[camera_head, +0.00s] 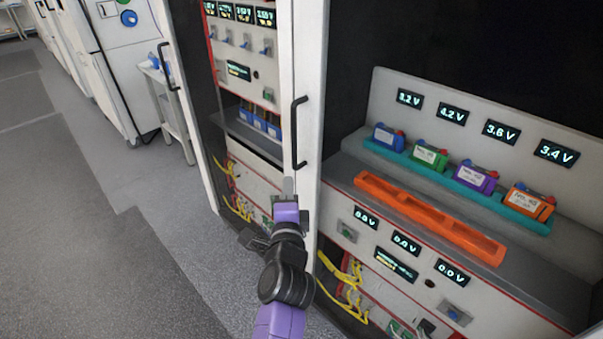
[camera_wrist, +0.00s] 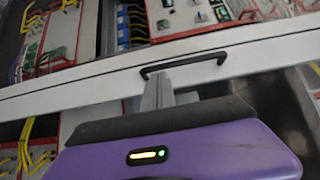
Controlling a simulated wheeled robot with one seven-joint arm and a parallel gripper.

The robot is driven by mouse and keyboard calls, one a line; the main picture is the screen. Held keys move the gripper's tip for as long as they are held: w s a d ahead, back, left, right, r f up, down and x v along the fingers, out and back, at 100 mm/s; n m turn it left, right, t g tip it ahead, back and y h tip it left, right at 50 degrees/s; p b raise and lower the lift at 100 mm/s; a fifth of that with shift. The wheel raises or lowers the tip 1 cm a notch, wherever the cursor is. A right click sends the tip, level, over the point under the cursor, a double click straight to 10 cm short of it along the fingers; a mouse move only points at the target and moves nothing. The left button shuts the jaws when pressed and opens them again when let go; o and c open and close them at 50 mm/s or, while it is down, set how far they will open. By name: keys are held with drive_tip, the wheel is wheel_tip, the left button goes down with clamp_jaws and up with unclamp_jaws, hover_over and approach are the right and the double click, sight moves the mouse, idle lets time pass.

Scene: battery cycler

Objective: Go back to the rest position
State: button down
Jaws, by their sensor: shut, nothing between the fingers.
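My gripper (camera_head: 288,187) is shut and empty in front of the white cabinet door edge (camera_head: 303,100), just below the black door handle (camera_head: 299,132). In the wrist view my gripper (camera_wrist: 158,82) points at the white door frame (camera_wrist: 100,86), with its fingertips close to the black handle (camera_wrist: 183,63). I cannot tell whether the fingertips touch the handle. My purple arm reaches up from the bottom of the head view.
The right cabinet holds several batteries, including a green one (camera_head: 430,155), on a teal rack (camera_head: 470,185), with an empty orange tray (camera_head: 430,217) before it. Yellow cables (camera_head: 345,285) hang below. Another cabinet (camera_head: 240,60) stands left, and a small cart (camera_head: 170,100) beyond. Grey floor (camera_head: 90,230) is clear at left.

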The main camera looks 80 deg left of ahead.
drive_tip(key=shift+s+d, duration=0.45)
drive_tip(key=shift+s, duration=0.1)
